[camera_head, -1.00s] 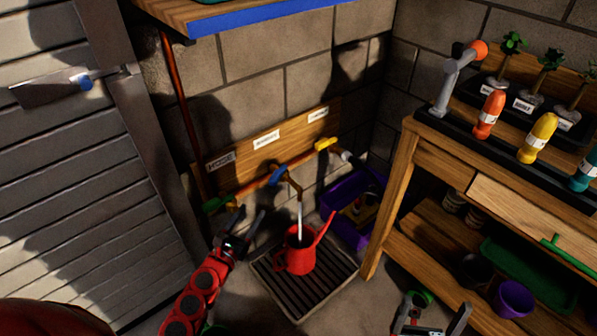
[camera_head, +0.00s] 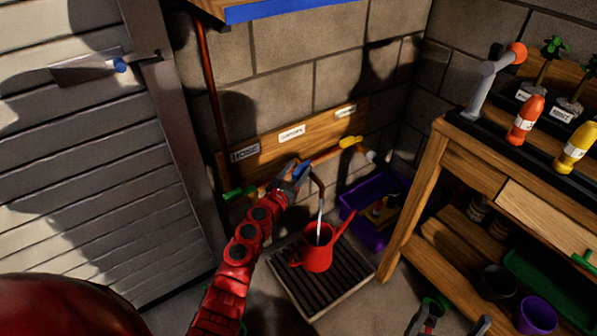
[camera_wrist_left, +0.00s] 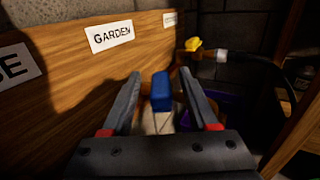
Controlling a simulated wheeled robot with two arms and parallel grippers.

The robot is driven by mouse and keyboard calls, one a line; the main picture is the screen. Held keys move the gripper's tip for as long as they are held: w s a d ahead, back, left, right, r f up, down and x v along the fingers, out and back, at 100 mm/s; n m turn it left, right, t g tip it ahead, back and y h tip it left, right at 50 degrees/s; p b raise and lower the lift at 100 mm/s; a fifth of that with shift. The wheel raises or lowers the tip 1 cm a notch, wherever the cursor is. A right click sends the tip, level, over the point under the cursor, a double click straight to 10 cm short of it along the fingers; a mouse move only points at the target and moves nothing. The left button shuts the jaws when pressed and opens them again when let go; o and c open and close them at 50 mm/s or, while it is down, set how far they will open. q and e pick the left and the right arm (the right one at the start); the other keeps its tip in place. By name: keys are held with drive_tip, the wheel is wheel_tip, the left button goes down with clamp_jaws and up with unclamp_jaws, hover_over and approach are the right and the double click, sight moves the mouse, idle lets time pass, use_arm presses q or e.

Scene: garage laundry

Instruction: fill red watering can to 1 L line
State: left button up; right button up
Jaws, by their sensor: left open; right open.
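The red watering can (camera_head: 318,256) stands upright on the slatted drain tray (camera_head: 342,279), under the middle tap's spout (camera_head: 318,187). A pale stream of water (camera_head: 319,222) runs from the spout into it. The water level and the 1 L line cannot be made out. My left gripper (camera_head: 296,172) is at the tap's blue handle (camera_head: 303,170). In the left wrist view the blue handle (camera_wrist_left: 161,92) lies between the open fingers of the left gripper (camera_wrist_left: 164,84); contact cannot be told. My right gripper (camera_head: 455,326) is open and empty at the bottom edge.
A board labelled HOSE and GARDEN (camera_head: 243,153) backs the pipe. A green handle (camera_head: 240,193) is to the left, a yellow handle (camera_head: 350,142) to the right. A purple crate (camera_head: 366,228) and the wooden workbench (camera_head: 412,195) stand at right.

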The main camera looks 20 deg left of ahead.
use_arm(q)
drive_tip(key=shift+w, duration=0.2)
clamp_jaws()
idle(0.3)
idle(1.1)
